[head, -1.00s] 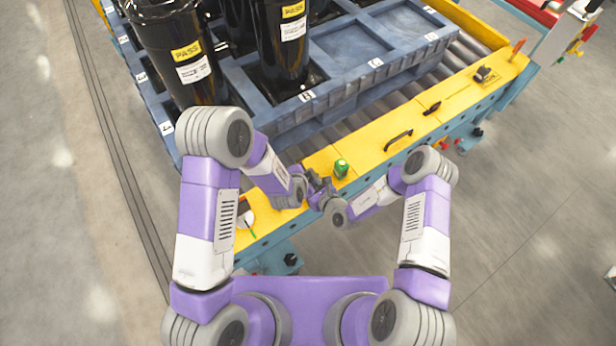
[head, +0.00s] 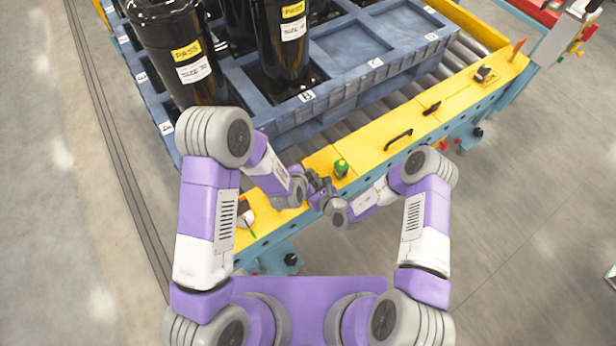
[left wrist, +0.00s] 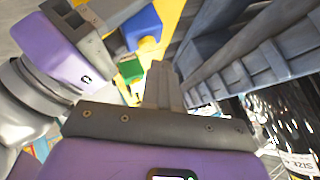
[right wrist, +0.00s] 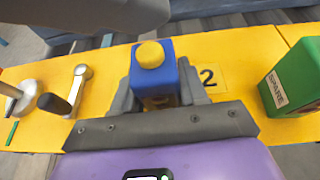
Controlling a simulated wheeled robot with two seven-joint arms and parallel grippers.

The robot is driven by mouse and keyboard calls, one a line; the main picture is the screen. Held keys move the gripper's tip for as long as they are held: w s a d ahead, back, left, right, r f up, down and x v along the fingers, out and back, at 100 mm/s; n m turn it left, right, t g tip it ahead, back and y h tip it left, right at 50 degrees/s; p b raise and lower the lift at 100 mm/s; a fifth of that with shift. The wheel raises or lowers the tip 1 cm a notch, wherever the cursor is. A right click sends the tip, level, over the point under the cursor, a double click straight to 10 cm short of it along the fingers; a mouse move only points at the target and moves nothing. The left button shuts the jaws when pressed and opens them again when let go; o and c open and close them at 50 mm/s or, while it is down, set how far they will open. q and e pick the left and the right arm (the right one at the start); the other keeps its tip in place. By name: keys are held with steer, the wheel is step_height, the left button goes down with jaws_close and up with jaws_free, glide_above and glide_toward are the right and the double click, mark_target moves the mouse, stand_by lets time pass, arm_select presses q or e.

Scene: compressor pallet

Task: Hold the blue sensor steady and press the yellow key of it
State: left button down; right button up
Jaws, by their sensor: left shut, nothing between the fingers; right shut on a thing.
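The blue sensor (right wrist: 156,80) stands on the yellow ledge in the right wrist view, with its round yellow key (right wrist: 150,54) on top. My right gripper (right wrist: 165,92) is shut on the sensor, one finger on each side. In the left wrist view the blue sensor (left wrist: 143,26) shows just beyond my left gripper (left wrist: 161,75), whose fingers are shut and empty. That view does not clearly show whether they touch. In the head view my left gripper (head: 309,184) and right gripper (head: 322,192) are close together and hide the sensor.
A green block marked SPARE (right wrist: 294,82) stands right of the sensor; it also shows in the head view (head: 341,168). A metal lever (right wrist: 78,90) lies left of it. Black handles (head: 398,139) sit further along the ledge. The blue pallet (head: 345,105) with black compressors (head: 178,55) is behind.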

arm_select(q)
steer(key=shift+f, duration=0.1)
stand_by(0.4)
steer(key=shift+f, duration=0.35)
steer(key=shift+f, duration=0.4)
stand_by(0.6)
stand_by(0.3)
steer(key=shift+r, duration=0.8)
steer(key=shift+r, duration=0.1)
step_height(320, 180, up, 5)
steer(key=shift+f, duration=0.1)
stand_by(0.7)
